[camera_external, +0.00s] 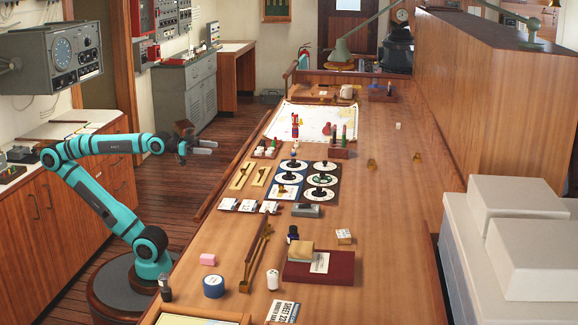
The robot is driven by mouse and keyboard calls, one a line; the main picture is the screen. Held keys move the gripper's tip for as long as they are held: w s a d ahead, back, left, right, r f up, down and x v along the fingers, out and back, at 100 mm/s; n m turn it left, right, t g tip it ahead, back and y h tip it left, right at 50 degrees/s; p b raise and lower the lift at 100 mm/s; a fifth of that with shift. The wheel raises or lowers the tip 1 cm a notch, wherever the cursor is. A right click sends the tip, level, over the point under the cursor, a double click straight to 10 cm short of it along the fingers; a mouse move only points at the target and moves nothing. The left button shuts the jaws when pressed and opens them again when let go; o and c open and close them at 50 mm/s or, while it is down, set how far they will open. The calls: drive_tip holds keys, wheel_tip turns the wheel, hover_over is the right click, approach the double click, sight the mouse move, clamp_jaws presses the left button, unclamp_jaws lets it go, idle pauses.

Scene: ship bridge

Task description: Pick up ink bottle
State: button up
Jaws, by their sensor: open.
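A small dark blue bottle (292,234), which looks like the ink bottle, stands upright on the long wooden table (390,240). It is just left of a dark red book (325,272) with a tan block on it. My gripper (211,147) is open and empty. It is raised beyond the table's left edge, pointing right, well behind and to the left of the bottle. Another small dark bottle-like item (166,288) stands near the table's front left; its kind is too small to tell.
A wooden rack (255,257), blue tape roll (213,285), pink eraser (208,260) and white cylinder (272,279) stand left of and in front of the bottle. Stamp-like items on dials (320,180) and a chart (310,118) lie farther back. The table's right side is mostly clear.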

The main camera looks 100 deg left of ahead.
drive_tip(key=w+d+r+g+h, duration=0.1)
drive_tip(key=w+d+r+g, duration=0.1)
drive_tip(key=w+d+r, duration=0.3)
drive_tip(key=w+r+g+h, duration=0.1)
drive_tip(key=w+r+g, duration=0.1)
drive_tip(key=w, duration=0.6)
drive_tip(key=g+y, duration=0.2)
drive_tip(key=g, duration=1.1)
hover_over(293, 227)
wheel_tip(293, 227, down, 5)
drive_tip(key=shift+m, duration=0.3)
drive_tip(key=f, duration=1.1)
drive_tip(key=shift+s+d, duration=0.15)
drive_tip(key=shift+d, duration=0.05)
drive_tip(key=shift+a+f, duration=0.15)
drive_tip(key=shift+f, duration=2.5)
drive_tip(key=shift+c, duration=0.4)
